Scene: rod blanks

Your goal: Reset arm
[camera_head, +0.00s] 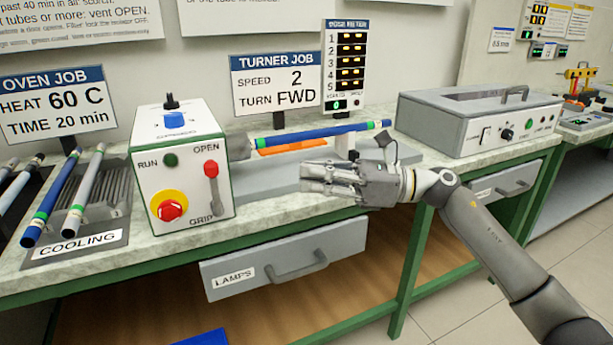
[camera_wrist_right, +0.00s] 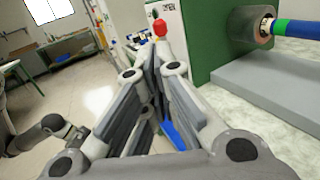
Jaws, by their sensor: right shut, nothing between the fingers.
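My right gripper (camera_head: 318,180) is in front of the turner, above the front edge of the bench. It is shut with nothing between its fingers. In the right wrist view its fingers (camera_wrist_right: 155,75) come together, with the red knob of the control box just beyond them. A blue rod (camera_head: 318,132) with green bands lies across the turner behind the gripper, apart from it. One rod end shows in the turner's round chuck (camera_wrist_right: 262,27) in the right wrist view.
The control box (camera_head: 180,165), with a red lever and a red stop button, stands left of the gripper. Several rods lie on the cooling rack (camera_head: 105,205). A grey lidded case (camera_head: 480,120) stands at right. A LAMPS drawer (camera_head: 285,262) is under the bench.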

